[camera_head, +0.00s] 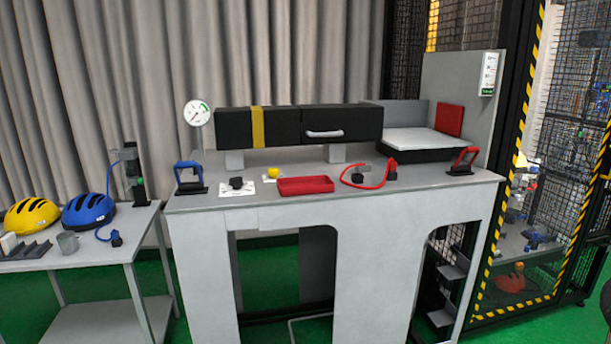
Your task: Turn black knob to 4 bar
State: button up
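A small black knob (236,183) sits on a white marked plate (238,193) near the front left of the grey workbench. The plate's markings are too small to read, and I cannot tell the knob's setting. A round white pressure gauge (197,112) with a green arc stands at the bench's back left. Its needle shows, but its value is not legible. My gripper is not in view.
A red tray (305,185) and a yellow piece (273,173) lie right of the knob. A blue handle (188,176) stands to its left. A red hose (366,183) lies farther right. A black drawer unit (300,125) stands behind. A side table (75,253) holds two helmets.

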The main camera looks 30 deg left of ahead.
aim_at(235, 182)
jog(key=z, duration=0.35)
jog(key=i, duration=0.35)
jog(key=u, duration=1.75)
